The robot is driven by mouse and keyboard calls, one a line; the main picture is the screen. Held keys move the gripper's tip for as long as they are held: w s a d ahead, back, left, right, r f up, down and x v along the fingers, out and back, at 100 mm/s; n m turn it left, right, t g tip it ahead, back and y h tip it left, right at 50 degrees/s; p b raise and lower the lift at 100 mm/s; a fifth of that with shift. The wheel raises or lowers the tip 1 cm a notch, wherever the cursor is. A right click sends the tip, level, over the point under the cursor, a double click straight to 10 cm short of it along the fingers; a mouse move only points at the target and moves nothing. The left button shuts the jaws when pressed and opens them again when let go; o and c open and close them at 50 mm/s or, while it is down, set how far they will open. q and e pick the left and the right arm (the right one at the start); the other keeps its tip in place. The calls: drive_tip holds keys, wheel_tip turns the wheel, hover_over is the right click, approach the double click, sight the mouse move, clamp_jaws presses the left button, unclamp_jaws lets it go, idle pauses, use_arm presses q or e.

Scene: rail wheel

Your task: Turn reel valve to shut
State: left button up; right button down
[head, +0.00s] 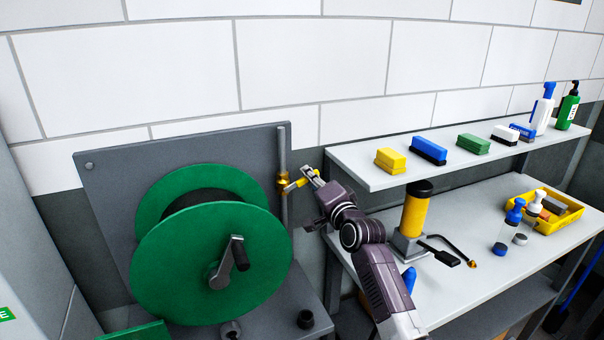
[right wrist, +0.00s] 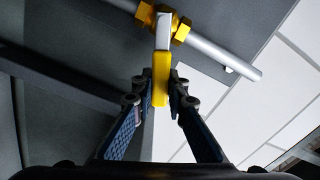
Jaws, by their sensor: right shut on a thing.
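The reel valve (head: 283,182) is a brass fitting on a vertical grey pipe (head: 282,150), beside a green hose reel (head: 212,262). Its yellow lever (head: 297,184) sticks out to the right of the pipe in the head view. My right gripper (head: 308,180) is at the lever's outer end. In the right wrist view the yellow lever grip (right wrist: 161,78) runs down from the brass valve body (right wrist: 165,25) and its lower end lies between the fingers of my right gripper (right wrist: 160,100), shut on it. My left gripper is not in view.
A shelf (head: 345,165) at right holds several coloured blocks and bottles. The reel's crank handle (head: 239,255) projects forward.

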drive_tip(key=shift+d+f+m, duration=0.1)
drive_tip(key=shift+f+m, duration=0.5)
drive_tip(key=shift+m, duration=0.3)
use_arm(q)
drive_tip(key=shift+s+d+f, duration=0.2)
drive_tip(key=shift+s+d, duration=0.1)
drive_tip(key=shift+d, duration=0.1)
use_arm(e)
drive_tip(key=shift+w+d+f+m, duration=0.15)
drive_tip(key=shift+f+m, duration=0.65)
drive_tip(key=shift+m, duration=0.6)
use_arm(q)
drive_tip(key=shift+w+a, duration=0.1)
use_arm(e)
drive_tip(key=shift+f, duration=0.1)
drive_tip(key=c, duration=1.9)
unclamp_jaws()
drive_tip(key=v, duration=1.2)
